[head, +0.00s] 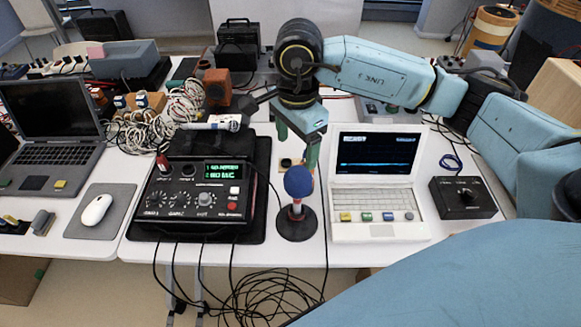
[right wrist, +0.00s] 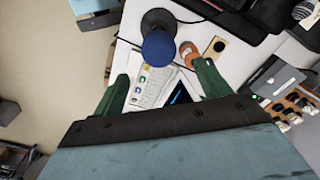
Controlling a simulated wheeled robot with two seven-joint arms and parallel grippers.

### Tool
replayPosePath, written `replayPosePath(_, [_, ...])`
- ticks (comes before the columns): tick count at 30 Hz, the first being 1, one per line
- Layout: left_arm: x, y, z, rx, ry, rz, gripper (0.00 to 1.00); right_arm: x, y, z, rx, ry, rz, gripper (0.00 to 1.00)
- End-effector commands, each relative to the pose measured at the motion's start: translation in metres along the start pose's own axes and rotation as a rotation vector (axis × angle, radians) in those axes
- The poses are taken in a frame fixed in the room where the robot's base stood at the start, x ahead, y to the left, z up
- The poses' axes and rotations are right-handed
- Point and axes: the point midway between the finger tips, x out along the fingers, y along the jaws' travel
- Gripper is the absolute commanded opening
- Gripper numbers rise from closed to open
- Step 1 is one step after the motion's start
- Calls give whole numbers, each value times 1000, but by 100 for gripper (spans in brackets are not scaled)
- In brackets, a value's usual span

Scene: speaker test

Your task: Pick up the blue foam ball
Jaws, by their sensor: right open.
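The blue foam ball (head: 298,181) sits on top of a short stand with a striped post and a round black base (head: 297,228), near the table's front edge. My right gripper (head: 299,150) hangs from above with its two green fingers apart, just behind and above the ball in the head view. In the right wrist view the ball (right wrist: 159,47) shows ahead of the open gripper (right wrist: 162,77), between the lines of the two fingers. Nothing is held. My left gripper is not in view.
A black control box (head: 195,195) with knobs stands left of the stand. A white laptop (head: 375,205) stands close on its right, then a black knob box (head: 464,198). A grey laptop (head: 55,120) and a mouse (head: 97,210) are further left. Cables hang off the front edge.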

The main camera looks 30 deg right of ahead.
Motion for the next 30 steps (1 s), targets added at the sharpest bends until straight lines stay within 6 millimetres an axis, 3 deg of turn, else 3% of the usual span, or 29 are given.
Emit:
replayPosePath(3, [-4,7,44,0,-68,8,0,27,1,0,2,-1,8,76])
replayPosePath(7, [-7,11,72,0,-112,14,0,48,1,0,1,-3,4,76])
replayPosePath(11, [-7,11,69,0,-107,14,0,61,1,0,1,-3,3,76])
replayPosePath(19, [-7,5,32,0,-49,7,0,89,2,-5,2,-3,7,76])
replayPosePath(24, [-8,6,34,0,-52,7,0,111,1,-5,0,-5,4,76])
replayPosePath(30, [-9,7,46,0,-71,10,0,115,0,-6,0,-4,1,76])
